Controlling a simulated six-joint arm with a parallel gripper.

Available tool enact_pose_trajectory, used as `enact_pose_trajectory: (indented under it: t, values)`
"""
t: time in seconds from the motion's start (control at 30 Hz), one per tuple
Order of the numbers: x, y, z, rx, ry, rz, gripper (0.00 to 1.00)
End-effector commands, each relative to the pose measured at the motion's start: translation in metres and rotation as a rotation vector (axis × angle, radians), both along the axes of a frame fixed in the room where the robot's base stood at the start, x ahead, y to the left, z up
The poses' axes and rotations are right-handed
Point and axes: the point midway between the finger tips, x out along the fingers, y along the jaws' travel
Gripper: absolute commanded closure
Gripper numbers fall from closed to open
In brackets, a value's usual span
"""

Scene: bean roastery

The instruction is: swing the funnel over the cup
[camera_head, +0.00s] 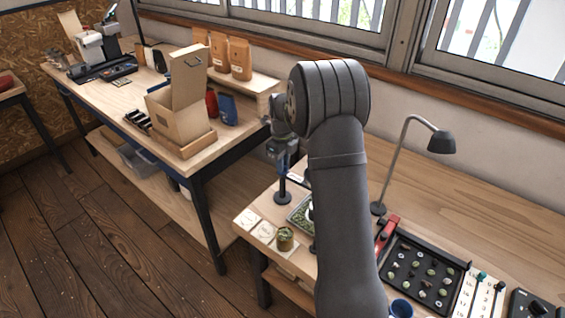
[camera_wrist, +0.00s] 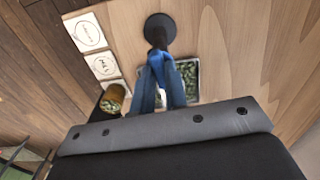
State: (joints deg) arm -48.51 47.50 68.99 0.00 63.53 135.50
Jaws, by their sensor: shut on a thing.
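My gripper (camera_head: 279,156) has blue fingers and is above the dark round stand base (camera_head: 283,198) on the near bench. In the wrist view the fingertips (camera_wrist: 161,62) are closed together beside the dark post, whose round base (camera_wrist: 160,30) shows beyond them. They are shut on a small part of the funnel's stand arm, mostly hidden between them. I cannot make out the funnel's cone clearly. An olive-gold cup (camera_head: 286,238) with green contents stands upright near the bench's left edge. It also shows in the wrist view (camera_wrist: 113,99), left of the fingers.
A tray of green beans (camera_wrist: 190,95) lies behind the fingers. Labelled white cards (camera_head: 247,219) lie left of the cup. A black tray (camera_head: 424,272) with several bean samples, a red-handled tool (camera_head: 387,233) and a desk lamp (camera_head: 441,142) stand right of my arm.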

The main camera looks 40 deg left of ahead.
Motion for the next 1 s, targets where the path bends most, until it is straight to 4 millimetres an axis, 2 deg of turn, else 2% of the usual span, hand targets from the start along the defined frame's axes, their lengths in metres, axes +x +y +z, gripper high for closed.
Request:
enact_pose_trajectory:
  t: [0.67, 0.7, 0.8, 1.0]
  values:
    - [-0.0004, 0.0009, 0.0000, 0.002, 0.000, -0.069, 1.00]
    - [-0.0004, 0.0009, 0.0000, 0.002, 0.000, -0.069, 0.85]
    - [-0.0003, 0.0008, 0.0000, 0.002, 0.000, -0.069, 0.66]
    - [-0.0001, 0.0004, 0.0000, 0.001, 0.000, -0.068, 0.65]
